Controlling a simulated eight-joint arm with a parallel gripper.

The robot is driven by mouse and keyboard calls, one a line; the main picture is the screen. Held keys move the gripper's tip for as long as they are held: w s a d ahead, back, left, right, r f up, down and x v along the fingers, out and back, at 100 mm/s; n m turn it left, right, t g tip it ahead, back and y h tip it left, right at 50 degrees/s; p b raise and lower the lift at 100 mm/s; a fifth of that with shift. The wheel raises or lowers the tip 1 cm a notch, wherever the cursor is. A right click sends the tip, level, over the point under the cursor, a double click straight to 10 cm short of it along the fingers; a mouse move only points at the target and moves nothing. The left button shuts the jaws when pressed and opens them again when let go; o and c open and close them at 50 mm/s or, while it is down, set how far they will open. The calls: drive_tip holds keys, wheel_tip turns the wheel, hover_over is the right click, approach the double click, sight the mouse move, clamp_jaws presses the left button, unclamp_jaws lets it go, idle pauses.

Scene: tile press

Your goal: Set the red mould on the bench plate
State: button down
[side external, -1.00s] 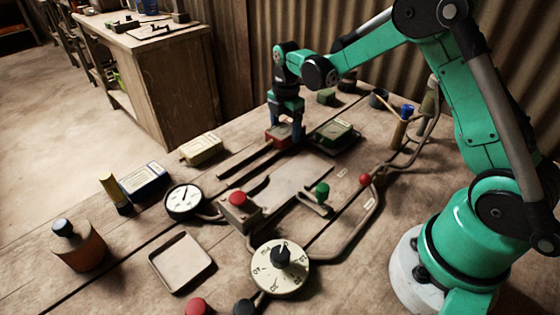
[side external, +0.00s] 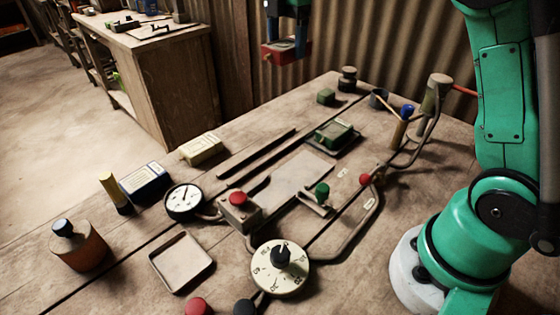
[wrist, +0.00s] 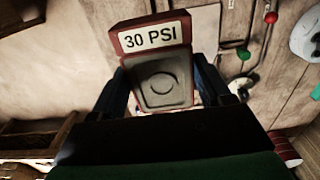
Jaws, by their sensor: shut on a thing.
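The red mould (side external: 287,53) hangs high above the back of the bench, held between the fingers of my gripper (side external: 286,43). In the wrist view the mould (wrist: 127,41) carries a "30 PSI" label and has a grey recessed face with a round mark. The fingers of my gripper (wrist: 161,88) are shut on its two sides. A flat pale plate (side external: 298,176) lies bare in the middle of the bench; I cannot tell for sure that it is the bench plate.
A green mould (side external: 335,131) sits on a dark tray. Dark rails (side external: 257,153), a red-button box (side external: 239,211), a green-knobbed lever (side external: 321,192) and a large dial (side external: 280,268) surround the pale plate. An empty square tray (side external: 181,262) lies at front left.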

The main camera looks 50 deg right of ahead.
drive_tip(key=s+a+f, duration=0.3)
drive_tip(key=s+f, duration=0.1)
drive_tip(key=f, duration=0.4)
hover_over(303, 170)
wheel_tip(303, 170, down, 5)
drive_tip(key=shift+a+f, duration=0.1)
drive_tip(key=shift+f, duration=3)
drive_tip(key=shift+f, duration=0.4)
unclamp_jaws()
drive_tip(key=shift+r, duration=0.1)
